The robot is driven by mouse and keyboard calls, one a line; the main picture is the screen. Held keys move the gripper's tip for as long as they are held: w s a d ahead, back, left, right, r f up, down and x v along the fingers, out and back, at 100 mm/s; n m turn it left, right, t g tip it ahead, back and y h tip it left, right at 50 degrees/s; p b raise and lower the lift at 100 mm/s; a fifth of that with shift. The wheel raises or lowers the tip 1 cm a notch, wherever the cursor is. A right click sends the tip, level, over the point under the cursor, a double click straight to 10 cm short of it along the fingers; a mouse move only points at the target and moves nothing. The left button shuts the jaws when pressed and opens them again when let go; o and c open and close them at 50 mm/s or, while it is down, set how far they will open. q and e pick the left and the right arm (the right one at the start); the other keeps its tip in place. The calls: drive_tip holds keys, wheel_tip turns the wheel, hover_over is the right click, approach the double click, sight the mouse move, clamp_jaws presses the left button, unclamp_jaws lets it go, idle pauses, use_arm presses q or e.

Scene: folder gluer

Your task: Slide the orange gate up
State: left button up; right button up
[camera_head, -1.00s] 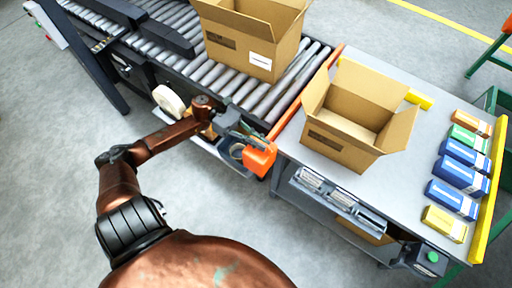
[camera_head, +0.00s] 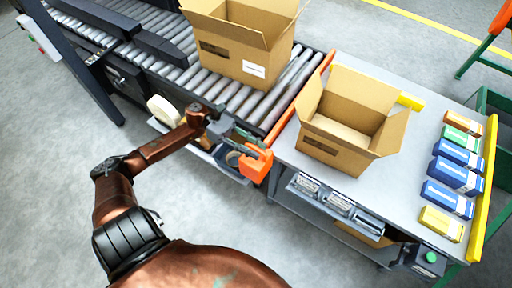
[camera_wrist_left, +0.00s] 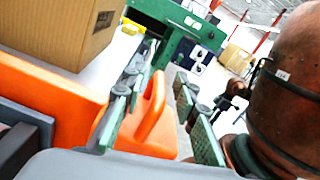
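The orange gate (camera_head: 298,95) is a long bar across the conveyor's end, between the rollers and the grey table. Its chunky orange handle (camera_head: 256,165) is at the near end. My left gripper (camera_head: 243,147) is at this handle. In the left wrist view the gate (camera_wrist_left: 50,100) runs along the left and the looped handle (camera_wrist_left: 152,115) shows between the two green-padded fingers of my left gripper (camera_wrist_left: 160,118). The fingers are apart, with a visible gap on the right side of the handle. Contact on the left side cannot be told. My right gripper is not in view.
An open cardboard box (camera_head: 240,45) stands on the rollers behind the gate. Another open box (camera_head: 345,125) is on the grey table (camera_head: 415,150), with several small cartons (camera_head: 455,175) to its right. A cream roll (camera_head: 165,110) is beside my left forearm.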

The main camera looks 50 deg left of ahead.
use_arm(q)
drive_tip(key=v, duration=1.1)
drive_tip(key=shift+a, duration=0.35)
